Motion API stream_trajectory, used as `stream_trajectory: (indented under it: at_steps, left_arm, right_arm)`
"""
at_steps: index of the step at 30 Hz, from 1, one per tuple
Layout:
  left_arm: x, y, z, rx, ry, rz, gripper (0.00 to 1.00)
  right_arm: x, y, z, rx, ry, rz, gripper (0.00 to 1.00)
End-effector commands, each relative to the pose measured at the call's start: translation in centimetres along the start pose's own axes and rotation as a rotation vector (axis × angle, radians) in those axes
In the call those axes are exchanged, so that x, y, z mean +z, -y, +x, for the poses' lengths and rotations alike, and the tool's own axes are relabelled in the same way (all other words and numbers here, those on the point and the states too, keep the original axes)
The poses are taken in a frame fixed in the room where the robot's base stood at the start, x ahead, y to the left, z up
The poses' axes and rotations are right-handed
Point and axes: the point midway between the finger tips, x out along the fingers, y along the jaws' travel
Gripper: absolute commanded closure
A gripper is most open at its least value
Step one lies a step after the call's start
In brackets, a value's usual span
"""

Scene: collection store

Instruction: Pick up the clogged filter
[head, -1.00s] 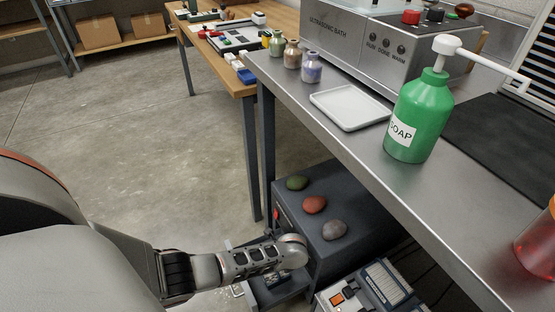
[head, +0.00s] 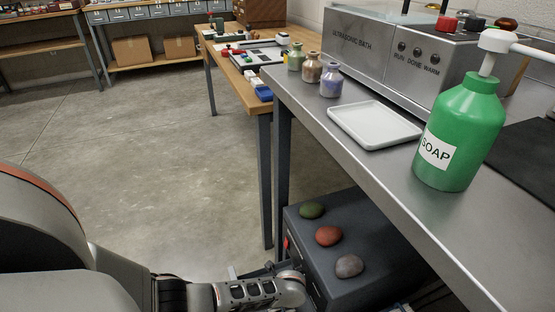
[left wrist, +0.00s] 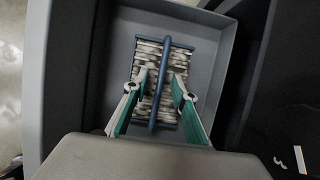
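The clogged filter (left wrist: 180,58) shows in the left wrist view, with dirty grey-white pleats, a blue frame and a blue bar along its middle. It lies in an open grey drawer (left wrist: 215,50). My left gripper (left wrist: 163,78) reaches down over it, its teal fingers apart on either side of the bar. Gaps seem to show between fingers and bar; contact is not clear. In the head view my left arm reaches to the bottom edge beside the dark cabinet (head: 385,262), and its fingers and the filter are hidden. My right gripper is not in view.
Green, red and grey stones (head: 328,236) lie on the cabinet. The steel bench (head: 385,180) above holds a white tray (head: 372,125), a green soap bottle (head: 460,135), small jars (head: 331,80) and an ultrasonic bath (head: 360,50). Open floor lies to the left.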

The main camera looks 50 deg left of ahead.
Motion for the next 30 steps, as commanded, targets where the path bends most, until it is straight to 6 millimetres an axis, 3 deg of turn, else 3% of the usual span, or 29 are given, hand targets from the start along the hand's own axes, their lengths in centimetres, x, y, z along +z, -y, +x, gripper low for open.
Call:
stream_trajectory:
  at_steps: [11,14,15,30]
  left_arm:
    - [-0.24,-0.07,0.35,0.001,-0.001,0.000,0.74]
    - [-0.22,-0.06,0.33,0.000,-0.001,0.000,0.97]
    - [-0.22,-0.07,0.34,0.000,-0.001,0.000,1.00]
    - [-0.01,-0.07,0.00,0.001,0.000,0.000,1.00]
  right_arm:
    - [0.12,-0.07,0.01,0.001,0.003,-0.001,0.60]
    - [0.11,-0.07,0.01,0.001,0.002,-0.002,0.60]
    - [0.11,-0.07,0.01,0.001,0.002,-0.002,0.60]
    - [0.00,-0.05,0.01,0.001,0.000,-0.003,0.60]
